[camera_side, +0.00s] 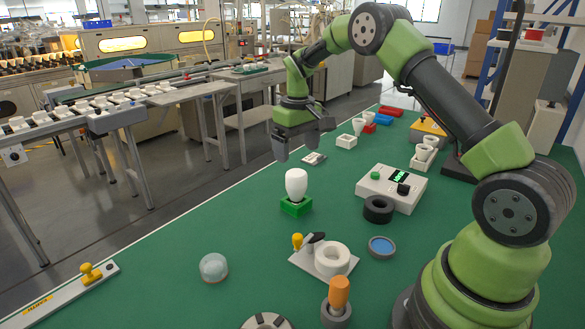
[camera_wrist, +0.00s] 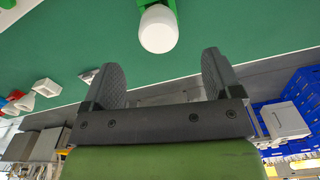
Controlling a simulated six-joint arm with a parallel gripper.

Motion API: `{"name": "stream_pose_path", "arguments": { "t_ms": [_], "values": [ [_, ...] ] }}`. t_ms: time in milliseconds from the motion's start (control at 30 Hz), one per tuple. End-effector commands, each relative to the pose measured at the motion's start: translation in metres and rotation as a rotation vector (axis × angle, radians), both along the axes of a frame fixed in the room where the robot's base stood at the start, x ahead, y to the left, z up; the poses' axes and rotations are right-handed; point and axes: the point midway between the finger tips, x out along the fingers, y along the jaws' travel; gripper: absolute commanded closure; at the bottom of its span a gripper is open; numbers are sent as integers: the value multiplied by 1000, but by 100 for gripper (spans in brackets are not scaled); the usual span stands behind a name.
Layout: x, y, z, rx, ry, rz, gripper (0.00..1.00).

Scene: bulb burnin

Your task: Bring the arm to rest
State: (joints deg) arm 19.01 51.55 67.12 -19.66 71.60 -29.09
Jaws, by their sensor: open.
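My gripper (camera_side: 297,147) is raised above the green table, with its fingers pointing down. It is open, and nothing is between its fingers. In the wrist view the two fingers (camera_wrist: 160,70) stand wide apart. A white bulb (camera_side: 296,183) stands upright in a green square holder (camera_side: 296,207), below and near my gripper but apart from it. In the wrist view the bulb (camera_wrist: 158,30) is just beyond the fingertips, with part of the green holder (camera_wrist: 146,3) at the top edge.
A control box (camera_side: 392,187) with a lit display stands right of the bulb, beside a black ring (camera_side: 378,209). A white ring fixture (camera_side: 333,259), blue-topped disc (camera_side: 381,247), orange-handled tool (camera_side: 339,292) and clear dome (camera_side: 214,267) are nearer. More bulbs and holders stand at the back.

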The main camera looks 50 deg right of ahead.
Motion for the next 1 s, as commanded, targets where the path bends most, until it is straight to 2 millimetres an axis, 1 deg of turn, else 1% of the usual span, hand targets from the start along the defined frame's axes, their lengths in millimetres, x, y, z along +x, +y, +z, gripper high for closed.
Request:
{"name": "stream_pose_path", "arguments": {
  "t_ms": [67,133,233,300,367,400,467,500,567,600,733,800,900,1000],
  "values": [
    [-2,7,17,-1,-27,-5,16],
    [-6,18,39,0,-62,-11,16],
    [-20,39,76,5,-127,-26,16],
    [-35,55,100,13,-173,-39,16],
    [-49,68,119,22,-215,-51,16],
    [-59,76,130,29,-242,-58,16],
    [-76,89,144,42,-280,-70,16],
    [-88,96,152,51,-308,-77,16],
    [-106,107,163,66,-348,-88,16],
    [-119,114,168,78,-373,-95,16],
    [-162,134,178,121,-455,-121,16],
    [-184,142,178,148,-495,-134,16],
    [-210,151,174,182,-543,-149,16],
    [-228,156,168,210,-575,-162,16]
  ]
}}
